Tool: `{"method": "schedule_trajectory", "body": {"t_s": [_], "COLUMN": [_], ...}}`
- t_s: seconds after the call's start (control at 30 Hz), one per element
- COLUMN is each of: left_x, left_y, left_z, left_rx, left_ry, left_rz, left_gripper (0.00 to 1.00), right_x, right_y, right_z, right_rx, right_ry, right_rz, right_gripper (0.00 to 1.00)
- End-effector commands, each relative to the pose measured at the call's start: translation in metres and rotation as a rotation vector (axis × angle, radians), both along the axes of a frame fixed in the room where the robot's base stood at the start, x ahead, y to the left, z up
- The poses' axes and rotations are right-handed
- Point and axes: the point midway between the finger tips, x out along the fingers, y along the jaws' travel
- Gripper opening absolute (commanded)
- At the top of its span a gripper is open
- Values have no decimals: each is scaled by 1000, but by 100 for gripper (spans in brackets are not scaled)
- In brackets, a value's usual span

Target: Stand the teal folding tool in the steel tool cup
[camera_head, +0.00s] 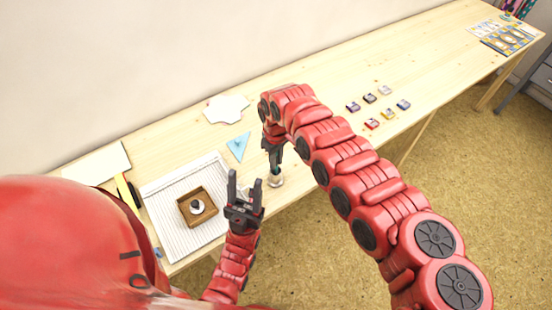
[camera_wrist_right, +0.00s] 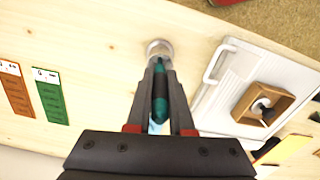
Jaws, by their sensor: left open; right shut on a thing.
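My right gripper (camera_head: 275,158) is shut on the teal folding tool (camera_wrist_right: 160,92), which shows between its fingers in the right wrist view (camera_wrist_right: 160,105). The steel tool cup (camera_head: 276,180) stands near the table's front edge, just below the right gripper. In the right wrist view the cup (camera_wrist_right: 160,48) lies straight beyond the fingertips, in line with the tool. I cannot tell whether the tool's end is inside the cup or above it. My left gripper (camera_head: 246,186) is open and empty, left of the cup.
A white ribbed tray (camera_head: 165,203) holds a wooden box (camera_head: 187,217) with a dark knobbed thing (camera_head: 197,206). A blue triangle (camera_head: 239,147) and a white sheet (camera_head: 226,108) lie behind. Several small inkpads (camera_head: 370,98) sit to the right. Brown (camera_wrist_right: 15,91) and green (camera_wrist_right: 50,98) strips lie left in the wrist view.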

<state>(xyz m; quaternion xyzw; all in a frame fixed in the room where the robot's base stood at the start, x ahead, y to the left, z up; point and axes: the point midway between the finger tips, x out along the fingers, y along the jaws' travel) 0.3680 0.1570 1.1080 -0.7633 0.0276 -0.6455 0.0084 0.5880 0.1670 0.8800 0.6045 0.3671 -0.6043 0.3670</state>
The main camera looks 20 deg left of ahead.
Motion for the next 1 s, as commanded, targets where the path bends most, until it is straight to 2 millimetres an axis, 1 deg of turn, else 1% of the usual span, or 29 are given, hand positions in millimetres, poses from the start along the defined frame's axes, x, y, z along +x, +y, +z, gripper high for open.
{"method": "schedule_trajectory", "body": {"t_s": [0.07,0.3,0.33,0.47,0.5,0.53,0.83,0.93,1.0], "left_x": [0,0,0,0,0,0,0,0,0], "left_y": [0,0,0,0,0,0,0,0,0], "left_z": [-2,-2,-2,-2,-2,-2,-2,-4,-7], "left_rx": [0,0,0,0,0,0,0,0,0], "left_ry": [0,0,0,0,0,0,0,0,0], "left_rz": [0,0,0,0,0,0,0,0,0], "left_gripper": [50,50,50,50,50,50,50,50,50], "right_x": [0,0,0,0,0,0,0,1,2], "right_y": [0,0,0,0,0,0,0,0,-1], "right_z": [-3,-2,-2,-2,-2,-2,-1,6,17], "right_rx": [0,0,0,0,0,0,0,1,1], "right_ry": [0,0,0,0,0,0,0,-2,-3], "right_rz": [0,0,0,0,0,0,0,0,-1], "right_gripper": [0,0,22,45,52,55,55,55,55]}}
